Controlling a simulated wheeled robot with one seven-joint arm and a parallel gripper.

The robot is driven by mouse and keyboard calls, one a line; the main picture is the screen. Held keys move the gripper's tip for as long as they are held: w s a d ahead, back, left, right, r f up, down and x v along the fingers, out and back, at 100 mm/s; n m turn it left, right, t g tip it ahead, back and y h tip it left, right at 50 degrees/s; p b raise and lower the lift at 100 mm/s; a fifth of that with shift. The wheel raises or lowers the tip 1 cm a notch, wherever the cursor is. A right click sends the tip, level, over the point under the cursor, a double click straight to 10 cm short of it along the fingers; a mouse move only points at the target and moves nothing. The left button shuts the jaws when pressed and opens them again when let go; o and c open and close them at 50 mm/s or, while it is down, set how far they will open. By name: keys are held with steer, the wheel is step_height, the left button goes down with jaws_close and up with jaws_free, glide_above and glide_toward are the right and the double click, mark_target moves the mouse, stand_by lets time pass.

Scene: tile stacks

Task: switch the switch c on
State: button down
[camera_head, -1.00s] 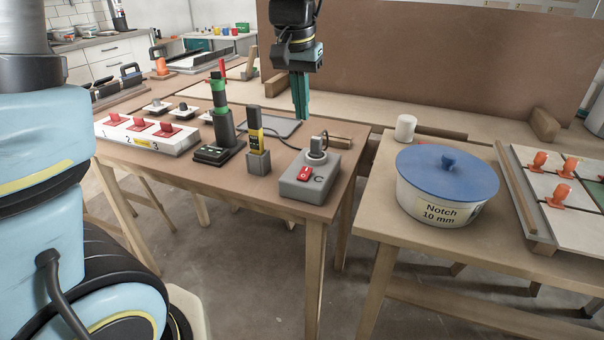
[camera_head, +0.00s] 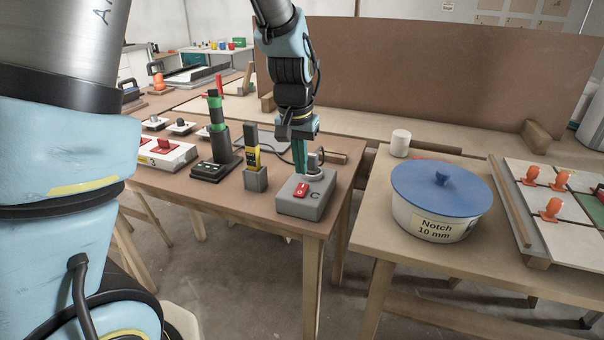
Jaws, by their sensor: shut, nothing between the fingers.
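Switch C is a grey box (camera_head: 303,202) with a red rocker (camera_head: 300,189), a letter C and a grey knob on top. It stands near the right front corner of the left table. My gripper (camera_head: 301,172) points down with its teal fingers shut and empty. In the picture its tips are just above and behind the red rocker, beside the knob. I cannot tell whether the tips touch the box. The rocker's on or off position is too small to tell.
A yellow and black tool stands in a grey block (camera_head: 255,179) left of the box. A green and black pillar (camera_head: 218,140) and a numbered switch strip (camera_head: 165,157) are further left. A blue-lidded tub (camera_head: 440,205) stands on the right table (camera_head: 375,232).

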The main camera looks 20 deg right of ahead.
mark_target(303, 186)
steer(key=shift+w+d+f, duration=0.15)
steer(key=shift+f, duration=0.8)
steer(key=shift+w+d+f, duration=0.1)
steer(key=shift+f, duration=0.85)
steer(key=shift+w+p, duration=0.1)
steer(key=shift+p, duration=0.5)
steer(key=shift+d+g+y+p, duration=0.1)
steer(key=shift+g+y+p, duration=0.2)
steer(key=shift+p, duration=0.15)
steer(key=shift+f+b, duration=0.25)
steer(key=shift+b, duration=0.1)
steer(key=shift+s+a+r, duration=0.15)
steer(key=shift+s+a, duration=0.45)
